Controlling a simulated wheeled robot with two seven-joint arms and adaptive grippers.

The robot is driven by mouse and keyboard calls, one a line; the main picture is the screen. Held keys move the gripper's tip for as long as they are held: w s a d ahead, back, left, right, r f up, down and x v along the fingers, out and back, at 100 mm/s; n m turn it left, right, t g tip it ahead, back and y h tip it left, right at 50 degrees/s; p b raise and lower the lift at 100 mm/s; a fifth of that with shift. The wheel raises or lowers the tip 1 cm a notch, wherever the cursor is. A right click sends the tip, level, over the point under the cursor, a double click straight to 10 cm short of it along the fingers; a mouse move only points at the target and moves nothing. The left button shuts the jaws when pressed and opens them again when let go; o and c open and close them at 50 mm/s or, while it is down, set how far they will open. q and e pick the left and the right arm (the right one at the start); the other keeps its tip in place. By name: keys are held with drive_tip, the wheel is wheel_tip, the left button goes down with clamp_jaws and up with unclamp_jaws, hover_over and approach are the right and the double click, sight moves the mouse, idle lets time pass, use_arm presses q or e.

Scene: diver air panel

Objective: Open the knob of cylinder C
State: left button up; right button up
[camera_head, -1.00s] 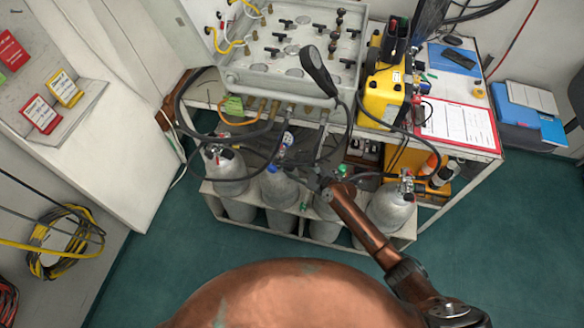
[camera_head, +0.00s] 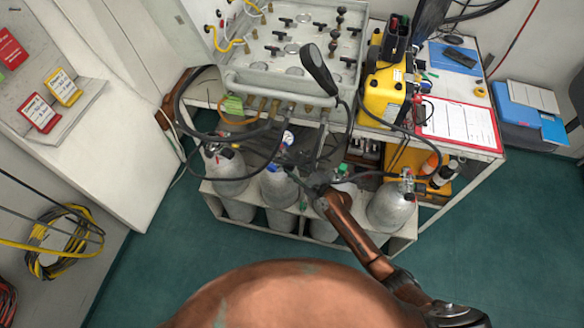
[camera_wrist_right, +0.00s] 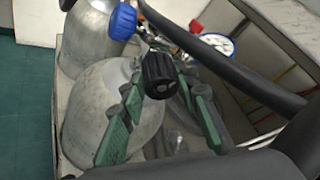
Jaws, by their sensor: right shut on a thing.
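Several grey gas cylinders stand in a row in the rack under the bench in the head view. My right gripper (camera_head: 318,188) reaches over the top of the third cylinder from the left (camera_head: 322,230), hiding most of its valve. In the right wrist view, my gripper's green-padded fingers (camera_wrist_right: 163,95) are shut on a black knob (camera_wrist_right: 160,74) above a cylinder (camera_wrist_right: 88,112). A blue knob (camera_wrist_right: 123,21) shows beyond it, by the neighbouring cylinder (camera_wrist_right: 88,38). I cannot read any letter on the cylinders. My left gripper is out of view.
A gauge (camera_wrist_right: 217,43) and dark hoses (camera_wrist_right: 245,78) pass close to the fingers in the wrist view. The air panel (camera_head: 293,50) and a yellow device (camera_head: 384,92) sit on the bench above. Green floor (camera_head: 480,240) is clear in front.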

drive_tip(key=o, duration=1.2)
drive_tip(key=shift+c, duration=0.2)
drive_tip(key=v, duration=1.2)
drive_tip(key=shift+r, duration=0.1)
